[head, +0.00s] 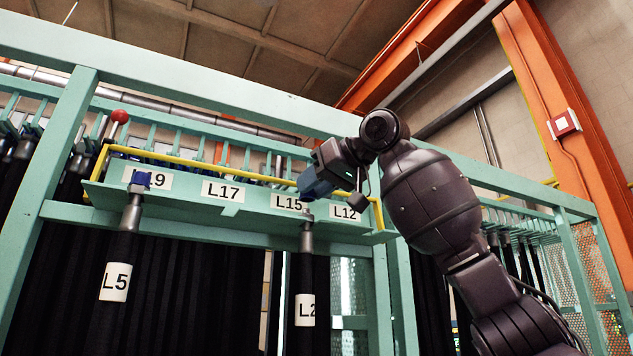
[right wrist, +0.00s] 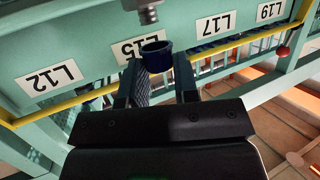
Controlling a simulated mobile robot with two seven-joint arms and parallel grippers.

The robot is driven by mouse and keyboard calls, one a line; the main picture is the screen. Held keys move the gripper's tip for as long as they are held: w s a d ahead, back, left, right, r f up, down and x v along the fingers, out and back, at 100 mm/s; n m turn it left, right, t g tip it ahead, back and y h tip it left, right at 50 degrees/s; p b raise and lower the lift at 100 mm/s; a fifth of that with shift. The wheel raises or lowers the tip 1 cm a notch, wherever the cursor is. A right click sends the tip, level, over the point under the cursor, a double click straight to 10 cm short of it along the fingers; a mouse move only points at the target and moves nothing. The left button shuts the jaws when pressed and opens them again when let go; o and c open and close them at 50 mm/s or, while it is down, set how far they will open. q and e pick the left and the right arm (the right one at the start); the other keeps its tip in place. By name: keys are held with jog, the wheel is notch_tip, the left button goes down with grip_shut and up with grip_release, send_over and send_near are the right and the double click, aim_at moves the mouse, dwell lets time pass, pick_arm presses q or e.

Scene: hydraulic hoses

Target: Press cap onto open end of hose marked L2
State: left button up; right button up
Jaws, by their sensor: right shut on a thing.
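The hose marked L2 (head: 306,273) hangs upright on the right part of the rack, its metal end fitting (head: 306,235) pointing up and bare. The fitting also shows at the top edge of the right wrist view (right wrist: 147,12). My right gripper (head: 318,182) is shut on a blue cap (right wrist: 156,56), just above and slightly right of the fitting in the head view. In the right wrist view the cap's round opening faces the fitting, with a small visible gap between them. The fingers grip the cap at its sides. My left gripper is not in view.
A hose marked L5 (head: 116,282) hangs at left with a blue cap (head: 141,179) on its end. Behind the hoses runs a green panel (head: 235,211) with labels L19, L17, L15 and L12, and a yellow rail (head: 222,170). A red ball knob (head: 120,116) stands at left.

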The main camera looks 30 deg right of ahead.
aim_at(313, 200)
jog(key=shift+w+f+b, duration=0.1)
jog(key=shift+f+b, duration=0.45)
jog(key=shift+f, duration=0.15)
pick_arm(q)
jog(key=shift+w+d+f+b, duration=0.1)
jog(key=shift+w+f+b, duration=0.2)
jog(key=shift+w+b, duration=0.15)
pick_arm(e)
jog(key=shift+f, duration=0.6)
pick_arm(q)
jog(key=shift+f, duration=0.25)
pick_arm(e)
jog(key=shift+f, duration=0.25)
jog(key=o, duration=1)
jog(key=shift+c, duration=0.2)
pick_arm(q)
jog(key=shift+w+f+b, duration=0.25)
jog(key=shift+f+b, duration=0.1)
jog(key=shift+b, duration=0.55)
pick_arm(e)
jog(key=v, duration=1.1)
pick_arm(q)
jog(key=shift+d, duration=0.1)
